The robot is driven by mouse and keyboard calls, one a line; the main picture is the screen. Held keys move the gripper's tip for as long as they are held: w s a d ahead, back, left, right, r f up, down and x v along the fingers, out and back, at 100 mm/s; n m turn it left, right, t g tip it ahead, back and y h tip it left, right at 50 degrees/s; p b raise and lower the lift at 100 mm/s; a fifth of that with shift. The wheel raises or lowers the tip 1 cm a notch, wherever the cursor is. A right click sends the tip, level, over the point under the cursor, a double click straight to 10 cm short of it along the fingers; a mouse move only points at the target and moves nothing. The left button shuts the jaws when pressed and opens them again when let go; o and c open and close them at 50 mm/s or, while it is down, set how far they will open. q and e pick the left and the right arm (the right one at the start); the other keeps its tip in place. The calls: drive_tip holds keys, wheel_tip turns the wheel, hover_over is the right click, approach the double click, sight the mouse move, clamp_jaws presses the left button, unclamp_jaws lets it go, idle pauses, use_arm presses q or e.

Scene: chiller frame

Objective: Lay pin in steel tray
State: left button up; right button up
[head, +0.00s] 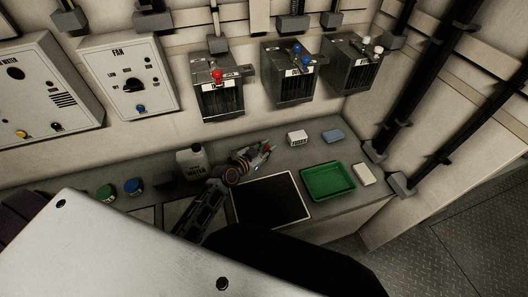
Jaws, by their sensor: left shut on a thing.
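My left gripper (264,151) reaches over the bench from the lower left, beyond the dark panel. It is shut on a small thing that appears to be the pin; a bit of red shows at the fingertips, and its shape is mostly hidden. A flat dark rectangle with a pale rim (306,214) lies on the bench just in front of the gripper; I cannot tell whether it is the steel tray or a mat. A green tray (328,196) sits to its right and looks empty. My right gripper is out of view.
A grey jug (193,163) stands left of the gripper. A white labelled box (298,138), a blue block (333,136) and a white block (364,174) lie to the right. Jars (133,187) stand at left. Wall boxes (217,100) with coloured knobs hang behind.

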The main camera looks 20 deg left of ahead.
use_arm(q)
drive_tip(key=w+a+f+m+g+y+b, duration=0.1)
drive_tip(key=w+a+f+g, duration=0.1)
drive_tip(key=a, duration=0.4)
drive_tip(key=w+a+f+m+g+b, duration=0.1)
drive_tip(key=w+a+f+g+b, duration=0.1)
drive_tip(key=w+a+f, duration=0.3)
drive_tip(key=shift+w+a+m+y, duration=0.4)
drive_tip(key=shift+w+a, duration=0.3)
drive_tip(key=shift+w, duration=0.15)
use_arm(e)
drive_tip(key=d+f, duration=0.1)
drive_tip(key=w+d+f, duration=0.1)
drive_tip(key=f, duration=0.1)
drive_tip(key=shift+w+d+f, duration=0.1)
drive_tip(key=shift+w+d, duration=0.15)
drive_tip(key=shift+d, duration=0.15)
use_arm(q)
drive_tip(key=shift+r, duration=0.1)
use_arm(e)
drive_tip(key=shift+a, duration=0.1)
